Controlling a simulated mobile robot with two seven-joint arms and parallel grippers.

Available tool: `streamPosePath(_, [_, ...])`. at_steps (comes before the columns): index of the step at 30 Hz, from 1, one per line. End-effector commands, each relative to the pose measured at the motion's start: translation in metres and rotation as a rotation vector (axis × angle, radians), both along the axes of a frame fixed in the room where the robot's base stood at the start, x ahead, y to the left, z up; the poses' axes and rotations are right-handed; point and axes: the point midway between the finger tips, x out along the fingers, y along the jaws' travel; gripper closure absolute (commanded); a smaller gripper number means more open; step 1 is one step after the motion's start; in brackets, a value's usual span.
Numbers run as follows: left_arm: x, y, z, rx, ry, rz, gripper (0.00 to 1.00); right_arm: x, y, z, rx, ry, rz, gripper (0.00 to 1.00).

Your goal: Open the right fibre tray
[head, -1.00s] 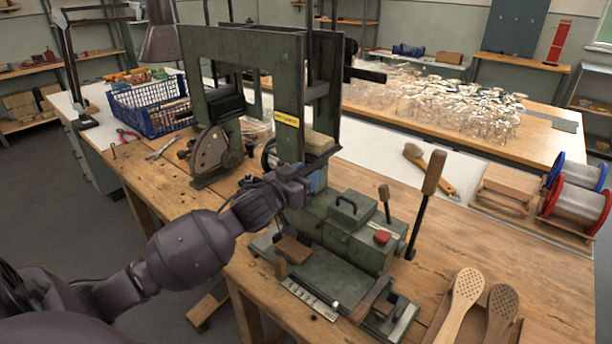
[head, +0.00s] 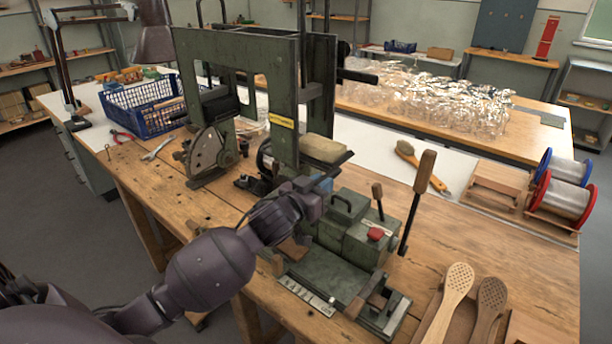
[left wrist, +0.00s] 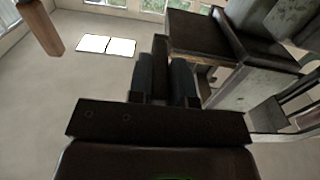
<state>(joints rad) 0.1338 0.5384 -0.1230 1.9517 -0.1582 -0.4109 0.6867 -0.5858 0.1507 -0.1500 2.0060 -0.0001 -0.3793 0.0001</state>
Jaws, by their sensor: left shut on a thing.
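The right fibre tray (head: 343,157) is a dark, flat tray with a tan block of fibre (head: 323,148) on it. It juts out to the right of the green machine's upright, which bears a yellow label. My left gripper (head: 325,184) is just below and in front of the tray, its blue fingers partly hidden by my own wrist. In the left wrist view the fingers (left wrist: 166,82) are closed on a narrow dark piece, apparently the tray's handle. The grip itself is hard to make out. My right gripper is in no view.
Under my left gripper stands a green box with a loop handle (head: 342,202) and upright wooden-handled levers (head: 420,180). A blue crate (head: 150,106) is at left. A brush (head: 420,167), wire spools (head: 558,198) and perforated wooden paddles (head: 455,290) lie to the right.

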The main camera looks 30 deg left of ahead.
Motion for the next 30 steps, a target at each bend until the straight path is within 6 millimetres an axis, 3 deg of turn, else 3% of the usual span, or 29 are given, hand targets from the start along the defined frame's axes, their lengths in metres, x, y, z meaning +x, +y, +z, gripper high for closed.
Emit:
streamPosePath(15, [-0.007, -0.076, -0.001, -0.003, 0.005, 0.000, 1.00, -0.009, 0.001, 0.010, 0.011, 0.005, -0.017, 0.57])
streamPosePath(29, [-0.008, -0.088, -0.002, -0.001, 0.006, -0.003, 1.00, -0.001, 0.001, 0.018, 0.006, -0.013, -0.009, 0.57])
streamPosePath(30, [-0.008, -0.088, -0.002, -0.002, 0.006, -0.004, 0.79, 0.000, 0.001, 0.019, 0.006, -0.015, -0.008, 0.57])
